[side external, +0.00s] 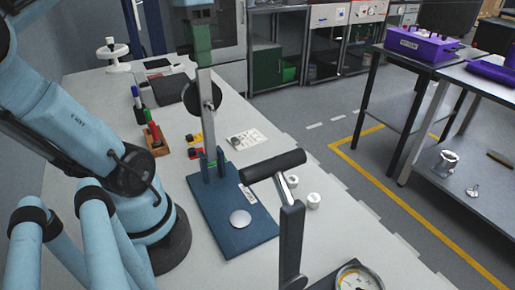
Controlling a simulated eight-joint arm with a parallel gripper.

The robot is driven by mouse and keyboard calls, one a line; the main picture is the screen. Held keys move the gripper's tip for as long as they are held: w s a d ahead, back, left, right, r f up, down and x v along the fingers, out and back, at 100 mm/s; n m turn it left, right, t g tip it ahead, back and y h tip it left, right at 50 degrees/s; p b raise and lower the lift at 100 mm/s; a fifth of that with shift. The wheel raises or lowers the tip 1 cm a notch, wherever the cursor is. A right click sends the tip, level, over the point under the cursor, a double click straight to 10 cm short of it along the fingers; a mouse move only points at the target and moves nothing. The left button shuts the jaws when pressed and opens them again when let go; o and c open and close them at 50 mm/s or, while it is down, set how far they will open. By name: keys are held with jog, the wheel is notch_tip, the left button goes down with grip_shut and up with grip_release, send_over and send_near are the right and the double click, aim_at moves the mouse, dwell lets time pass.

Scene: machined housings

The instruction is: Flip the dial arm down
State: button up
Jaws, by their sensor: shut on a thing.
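The dial arm is a pale metal bar (208,125) standing nearly upright from a blue two-pronged bracket (213,165) on a dark blue base plate (228,228). A round black dial (201,91) sits partway up the bar. A silver disc (240,218) lies on the front of the plate, clear of the arm.
A lever with a black handle (275,165) stands in front of the plate, beside a pressure gauge (358,279). Two small white cylinders (314,200) stand nearby. A wooden block (156,143) with markers is left of the dial stand.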

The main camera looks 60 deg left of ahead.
grip_shut()
jog(key=shift+d, duration=0.15)
